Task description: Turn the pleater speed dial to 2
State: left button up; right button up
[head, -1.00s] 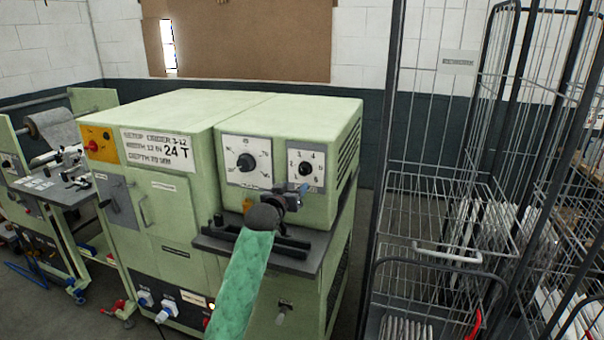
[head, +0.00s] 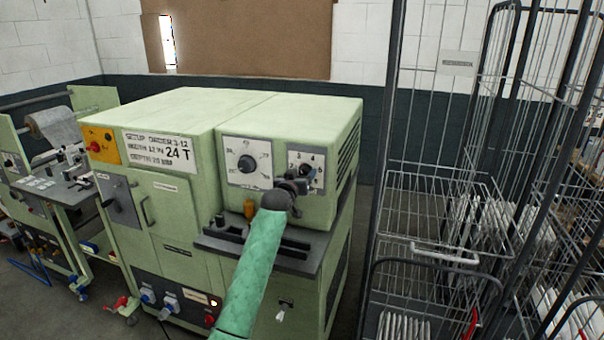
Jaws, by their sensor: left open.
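The pleater machine (head: 200,106) is a pale green cabinet. On its front right is a small white dial plate (head: 318,158) with numbers such as 3, 4 and 6 and a dark knob (head: 306,172). My left gripper (head: 303,181) is at the lower part of this plate, its fingers open at or just in front of the knob. It partly covers the knob, so I cannot tell where the pointer stands or whether the fingers touch it. My left arm, in a green sleeve, rises from the bottom. My right gripper is not in view.
A larger dial (head: 246,162) sits left of the small one. A dark shelf (head: 222,246) with an orange piece (head: 249,208) juts out below my gripper. A wire cage trolley (head: 440,215) stands close on the right. A second machine (head: 55,185) is at far left.

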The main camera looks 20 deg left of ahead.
pick_arm(q)
jog(key=c, duration=1)
jog(key=shift+n, duration=0.3)
